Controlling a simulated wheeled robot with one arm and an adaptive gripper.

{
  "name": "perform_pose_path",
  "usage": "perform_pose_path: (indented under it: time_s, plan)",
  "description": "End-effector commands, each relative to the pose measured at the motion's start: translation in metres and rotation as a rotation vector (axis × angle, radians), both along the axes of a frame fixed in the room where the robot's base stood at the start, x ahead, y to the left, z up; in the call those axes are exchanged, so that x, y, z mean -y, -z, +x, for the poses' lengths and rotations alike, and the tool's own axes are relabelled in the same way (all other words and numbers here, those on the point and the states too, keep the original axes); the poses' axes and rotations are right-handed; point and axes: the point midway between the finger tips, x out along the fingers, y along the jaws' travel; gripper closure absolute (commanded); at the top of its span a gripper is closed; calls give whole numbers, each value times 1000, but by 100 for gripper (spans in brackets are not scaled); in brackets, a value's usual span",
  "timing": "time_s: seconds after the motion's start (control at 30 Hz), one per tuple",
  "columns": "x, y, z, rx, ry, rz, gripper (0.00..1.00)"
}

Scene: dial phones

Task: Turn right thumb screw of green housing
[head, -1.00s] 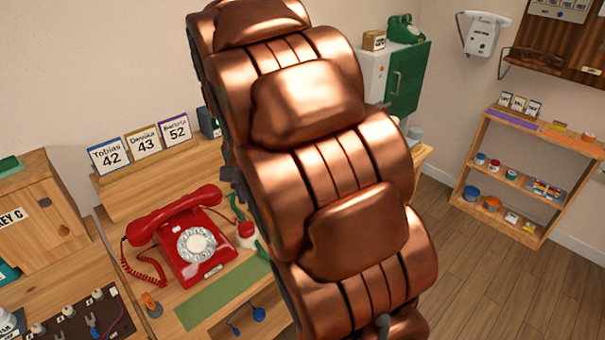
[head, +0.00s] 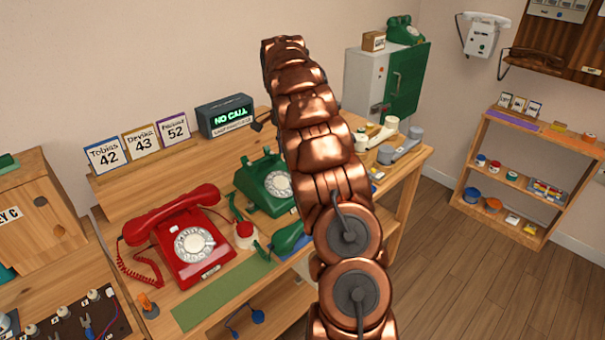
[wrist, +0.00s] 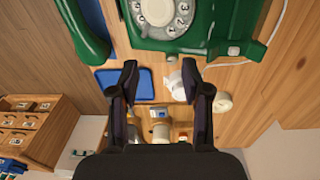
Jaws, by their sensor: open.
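The green telephone housing (head: 266,186) with its white dial stands on the bench right of the red telephone. In the wrist view its body (wrist: 200,38) and dial (wrist: 162,14) fill the top. A small pale knob (wrist: 233,50) shows at its lower right edge; I cannot tell for sure that it is the thumb screw. The green handset (head: 288,238) lies off the housing, and it also shows in the wrist view (wrist: 82,34). My gripper (wrist: 160,76) is open and empty, its fingertips below the housing in the picture, apart from it. In the head view my arm hides the gripper.
The red telephone (head: 190,238) stands on the left. A blue tray (wrist: 128,82) and white cylindrical pieces (wrist: 176,86) lie around my fingertips in the wrist view. A green mat (head: 220,292) lies in front.

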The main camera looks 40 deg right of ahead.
Motion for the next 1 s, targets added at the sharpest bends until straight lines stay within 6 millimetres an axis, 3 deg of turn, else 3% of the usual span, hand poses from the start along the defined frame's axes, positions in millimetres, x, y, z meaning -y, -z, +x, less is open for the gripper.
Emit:
perform_pose_path:
  time_s: [0.03,0.2,0.4,0.67,1.0]
  plan:
    - [14,11,2,8,36,6,52]
    - [43,32,8,32,135,19,52]
    - [64,47,10,57,209,31,52]
    - [69,59,10,59,229,37,52]
    - [69,103,9,59,228,36,52]
